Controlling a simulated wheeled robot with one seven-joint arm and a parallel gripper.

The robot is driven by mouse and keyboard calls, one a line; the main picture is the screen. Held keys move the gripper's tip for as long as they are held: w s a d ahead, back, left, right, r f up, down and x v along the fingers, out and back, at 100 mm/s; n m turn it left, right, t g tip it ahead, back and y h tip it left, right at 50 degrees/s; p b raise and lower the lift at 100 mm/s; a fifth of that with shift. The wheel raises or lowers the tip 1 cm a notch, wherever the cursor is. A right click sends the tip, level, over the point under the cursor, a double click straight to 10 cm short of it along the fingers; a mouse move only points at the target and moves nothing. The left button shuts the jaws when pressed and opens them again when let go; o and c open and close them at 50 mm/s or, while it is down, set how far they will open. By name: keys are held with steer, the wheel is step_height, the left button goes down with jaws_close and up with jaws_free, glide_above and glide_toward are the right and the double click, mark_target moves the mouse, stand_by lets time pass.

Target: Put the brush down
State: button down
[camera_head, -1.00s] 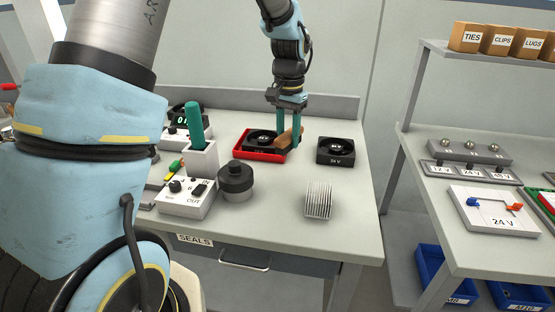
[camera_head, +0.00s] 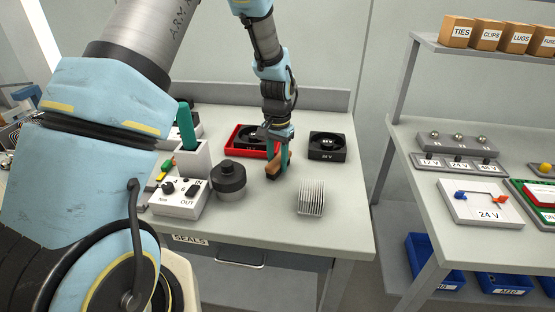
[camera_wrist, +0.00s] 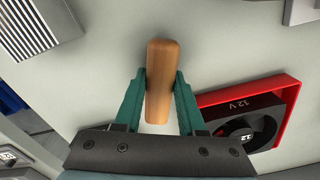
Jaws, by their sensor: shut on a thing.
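The brush shows as a brown wooden handle (camera_wrist: 160,85) in the wrist view, upright in the picture between the two green fingers. It also shows in the head view (camera_head: 273,171), low over the bench or touching it; I cannot tell which. My gripper (camera_wrist: 160,92) is shut on the wooden handle, with a finger against each side. In the head view my gripper (camera_head: 279,155) is in front of the red tray. The brush's bristles are not clearly visible.
A red tray (camera_head: 232,143) holding a black fan stands just behind, and another black fan (camera_head: 327,146) is to the right. A finned heat sink (camera_head: 311,198) and a black round part (camera_head: 229,181) stand nearer. Bare bench (camera_head: 268,217) lies between them.

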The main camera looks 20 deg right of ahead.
mark_target(277, 159)
steer(key=shift+f, duration=0.2)
steer(key=c, duration=0.5)
jaws_free()
steer(key=shift+r, duration=0.1)
step_height(277, 159, up, 12)
steer(key=b, duration=0.4)
steer(key=a+n, duration=0.1)
steer(key=a, duration=0.4)
steer(key=a+n, duration=0.1)
steer(key=a, duration=0.4)
steer(key=a+n, duration=0.2)
steer(key=a, duration=0.3)
steer(key=shift+s+a+r+t, duration=0.1)
steer(key=shift+s+a+t, duration=0.2)
steer(key=s+a+n, duration=0.1)
steer(key=a, duration=0.2)
steer(key=s+a+n, duration=0.1)
steer(key=a, duration=0.2)
steer(key=s+a+n, duration=0.1)
steer(key=s+a, duration=0.1)
steer(key=a, duration=0.1)
steer(key=shift+s+a+f+t, duration=0.1)
steer(key=shift+a+f+t, duration=0.05)
steer(key=shift+f+t, duration=0.2)
steer(key=s+a+f+n, duration=0.1)
steer(key=s+a+n, duration=0.1)
steer(key=s+a, duration=0.2)
steer(key=shift+a, duration=0.3)
